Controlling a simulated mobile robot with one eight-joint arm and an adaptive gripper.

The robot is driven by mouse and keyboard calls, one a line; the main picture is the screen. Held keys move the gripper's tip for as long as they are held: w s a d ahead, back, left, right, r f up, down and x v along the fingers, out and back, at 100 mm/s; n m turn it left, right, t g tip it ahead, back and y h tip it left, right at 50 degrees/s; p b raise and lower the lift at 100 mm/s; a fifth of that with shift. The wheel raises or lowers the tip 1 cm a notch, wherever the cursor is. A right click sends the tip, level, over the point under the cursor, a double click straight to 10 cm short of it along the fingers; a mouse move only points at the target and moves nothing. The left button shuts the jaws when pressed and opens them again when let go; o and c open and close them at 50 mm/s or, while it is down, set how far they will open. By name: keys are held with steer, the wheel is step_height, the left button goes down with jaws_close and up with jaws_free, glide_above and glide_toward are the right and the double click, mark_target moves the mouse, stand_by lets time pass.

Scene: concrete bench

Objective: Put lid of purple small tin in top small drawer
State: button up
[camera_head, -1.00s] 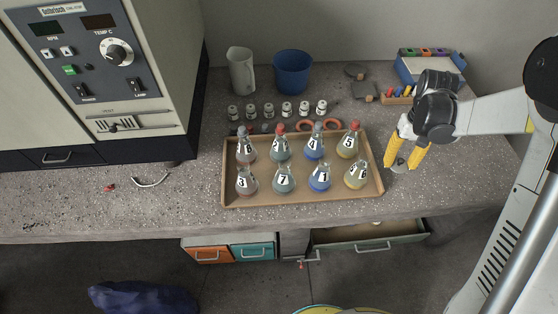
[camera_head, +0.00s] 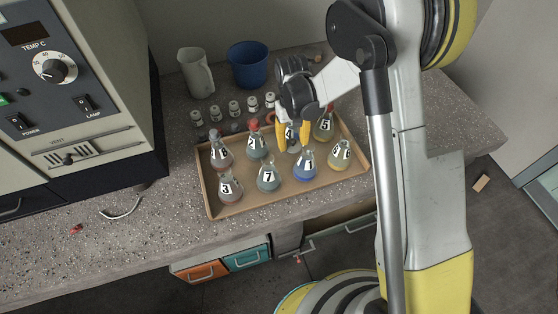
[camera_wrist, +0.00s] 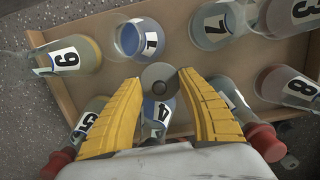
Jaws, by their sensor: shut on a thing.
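My gripper (camera_head: 293,148) is over the flask tray, by the flask numbered 4. In the wrist view its yellow fingers (camera_wrist: 159,92) are shut on a small round grey lid (camera_wrist: 158,75), held above the tray. The lid is hard to make out in the head view. The purple tin cannot be picked out. Under the bench front are a small orange drawer (camera_head: 200,272) and a teal drawer (camera_head: 247,258). A wider drawer (camera_head: 345,232) to their right stands open, partly hidden by my arm. I cannot tell which is the top small drawer.
The brown tray (camera_head: 212,203) holds several numbered flasks, close to my fingers. Small jars (camera_head: 234,110), a grey jug (camera_head: 195,73) and a blue cup (camera_head: 248,66) stand behind. An oven-like machine (camera_head: 75,90) is at left. The bench front left (camera_head: 130,240) is mostly clear.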

mark_target(281, 162)
steer(key=a+f, duration=0.1)
steer(key=a, duration=0.1)
steer(key=a+f+b, duration=0.1)
steer(key=a, duration=0.1)
steer(key=shift+s+f, duration=0.35)
steer(key=shift+s, duration=0.05)
step_height(281, 162, down, 4)
steer(key=shift+r+b, duration=0.1)
steer(key=shift+b, duration=1)
steer(key=o, duration=0.9)
step_height(281, 162, up, 12)
steer(key=w+p, duration=0.1)
steer(key=p, duration=0.4)
steer(key=shift+w+a, duration=0.2)
steer(key=shift+w, duration=0.05)
